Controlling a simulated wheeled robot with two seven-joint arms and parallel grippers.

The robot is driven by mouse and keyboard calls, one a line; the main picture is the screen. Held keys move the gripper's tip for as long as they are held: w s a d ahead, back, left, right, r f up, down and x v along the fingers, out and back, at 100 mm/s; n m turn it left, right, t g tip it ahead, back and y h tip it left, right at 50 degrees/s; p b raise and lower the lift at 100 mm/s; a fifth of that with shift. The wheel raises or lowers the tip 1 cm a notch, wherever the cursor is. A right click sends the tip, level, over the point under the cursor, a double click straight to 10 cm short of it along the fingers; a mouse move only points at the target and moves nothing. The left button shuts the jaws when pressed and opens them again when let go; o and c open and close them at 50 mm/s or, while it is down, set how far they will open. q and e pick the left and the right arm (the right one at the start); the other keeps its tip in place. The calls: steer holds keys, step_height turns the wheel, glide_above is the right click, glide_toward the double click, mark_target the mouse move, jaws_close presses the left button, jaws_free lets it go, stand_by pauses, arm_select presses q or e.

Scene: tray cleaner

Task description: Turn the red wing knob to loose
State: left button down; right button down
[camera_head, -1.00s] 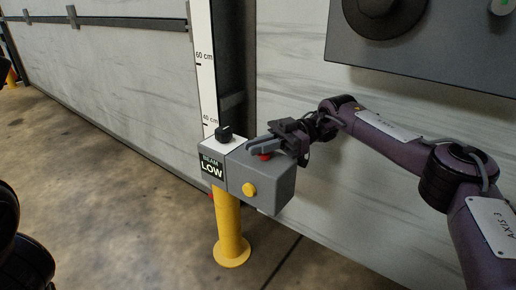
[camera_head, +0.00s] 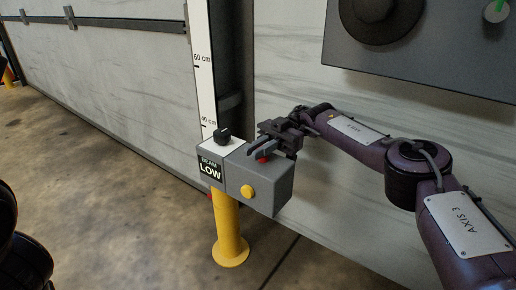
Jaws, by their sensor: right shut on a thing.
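The red wing knob (camera_head: 263,159) sits on top of a grey box (camera_head: 262,178) on a yellow post. Only a small red part of it shows below my right gripper's fingers. My right gripper (camera_head: 261,149) reaches in from the right, just above the box top, and is shut on the red wing knob. The fingers hide most of the knob, so its exact turn angle cannot be told. My left gripper is not in view.
The yellow post (camera_head: 229,230) stands on the floor. A white scale (camera_head: 202,70) rises behind. A dark panel (camera_head: 430,45) is at upper right.

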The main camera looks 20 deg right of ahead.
steer(key=c, duration=1.5)
jaws_free()
steer(key=shift+m+t, duration=0.3)
steer(key=shift+t, duration=0.1)
steer(key=shift+w+m+t+y+b, duration=0.1)
steer(key=shift+m+t+y+b, duration=0.45)
steer(key=shift+m+t+y, duration=0.4)
steer(key=shift+w+a+m+t, duration=0.1)
steer(key=shift+m+t, duration=0.35)
steer(key=shift+t, duration=0.6)
steer(key=shift+w+m+t+y, duration=0.1)
steer(key=shift+m+t+y, duration=0.15)
steer(key=shift+m+t, duration=0.5)
steer(key=shift+t+p, duration=0.3)
steer(key=shift+t, duration=0.35)
